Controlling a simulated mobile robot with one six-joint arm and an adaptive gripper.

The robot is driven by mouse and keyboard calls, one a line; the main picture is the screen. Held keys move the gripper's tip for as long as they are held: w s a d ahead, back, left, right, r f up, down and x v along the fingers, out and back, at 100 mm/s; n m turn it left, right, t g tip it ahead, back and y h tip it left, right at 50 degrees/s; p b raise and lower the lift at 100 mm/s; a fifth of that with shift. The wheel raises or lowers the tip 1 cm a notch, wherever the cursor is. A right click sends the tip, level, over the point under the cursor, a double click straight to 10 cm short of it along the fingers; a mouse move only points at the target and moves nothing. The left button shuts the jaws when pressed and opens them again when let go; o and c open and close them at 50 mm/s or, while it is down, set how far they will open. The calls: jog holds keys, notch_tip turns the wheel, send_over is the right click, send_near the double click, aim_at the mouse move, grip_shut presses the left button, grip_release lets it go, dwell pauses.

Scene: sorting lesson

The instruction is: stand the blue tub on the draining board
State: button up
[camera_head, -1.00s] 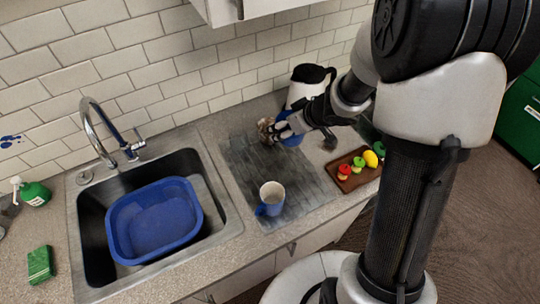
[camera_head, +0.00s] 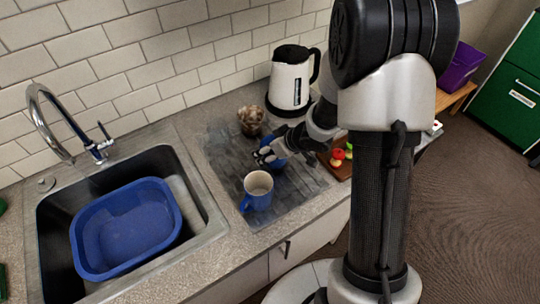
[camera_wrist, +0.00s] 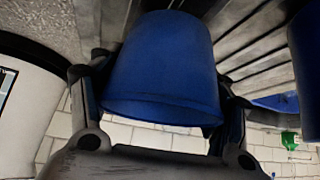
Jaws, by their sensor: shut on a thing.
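The blue tub (camera_wrist: 163,65) fills the middle of the wrist view, between the two fingers of my gripper (camera_head: 266,155), which is shut on it. In the head view only a bit of the tub (camera_head: 278,147) shows beside my fingers. It looks upright over the right part of the dark grooved draining board (camera_head: 226,152). I cannot tell whether its base touches the board. A blue mug with a pale inside (camera_head: 257,190) stands on the board, in front of my gripper. Its blue side also shows at the right edge of the wrist view (camera_wrist: 308,60).
A brown object (camera_head: 251,121) stands at the board's back edge. A white kettle (camera_head: 291,83) is behind my gripper. A brown tray (camera_head: 340,171) with toy food lies right, partly hidden by my arm. The sink at left holds a blue basin (camera_head: 125,228). The board's left part is clear.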

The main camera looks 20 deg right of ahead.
jog(key=shift+f, duration=0.9)
jog(key=shift+r, duration=0.1)
jog(key=o, duration=0.8)
